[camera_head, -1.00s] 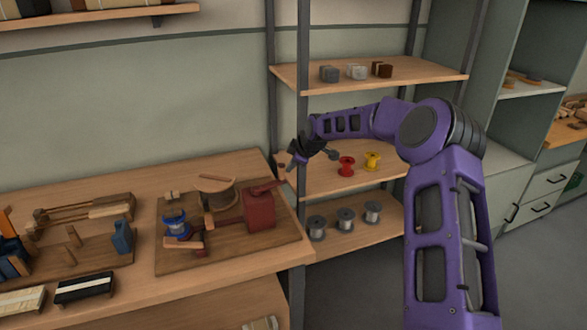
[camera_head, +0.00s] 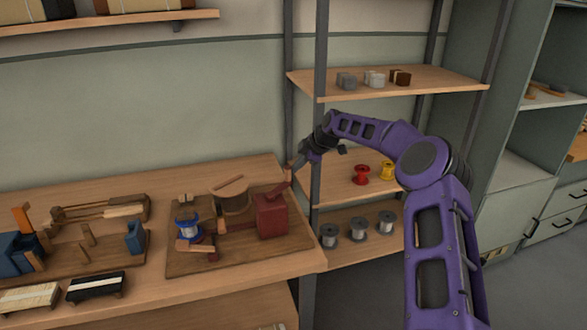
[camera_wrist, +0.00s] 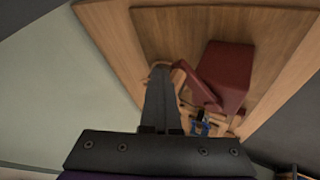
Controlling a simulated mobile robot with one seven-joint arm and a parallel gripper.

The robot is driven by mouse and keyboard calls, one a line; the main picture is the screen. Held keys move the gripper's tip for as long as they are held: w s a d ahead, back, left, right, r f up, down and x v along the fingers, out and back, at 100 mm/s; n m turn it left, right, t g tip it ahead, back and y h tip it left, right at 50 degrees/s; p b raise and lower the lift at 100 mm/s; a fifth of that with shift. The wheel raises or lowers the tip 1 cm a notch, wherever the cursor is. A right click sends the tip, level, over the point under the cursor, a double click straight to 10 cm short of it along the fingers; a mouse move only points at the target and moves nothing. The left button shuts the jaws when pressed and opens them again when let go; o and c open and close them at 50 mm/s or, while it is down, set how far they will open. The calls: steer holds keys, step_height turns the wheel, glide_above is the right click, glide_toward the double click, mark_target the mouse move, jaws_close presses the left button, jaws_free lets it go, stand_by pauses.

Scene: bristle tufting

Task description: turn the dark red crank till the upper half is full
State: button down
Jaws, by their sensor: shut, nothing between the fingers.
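A shelf post (camera_head: 319,110) stands close by my gripper. Red (camera_head: 361,175) and yellow spools (camera_head: 386,170) sit on the shelf. Brushes and blocks lie at the left.

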steer(key=shift+w+a+f, duration=0.1)
steer(key=shift+a, duration=0.3)
steer(key=shift+d, duration=0.15)
stand_by(0.4)
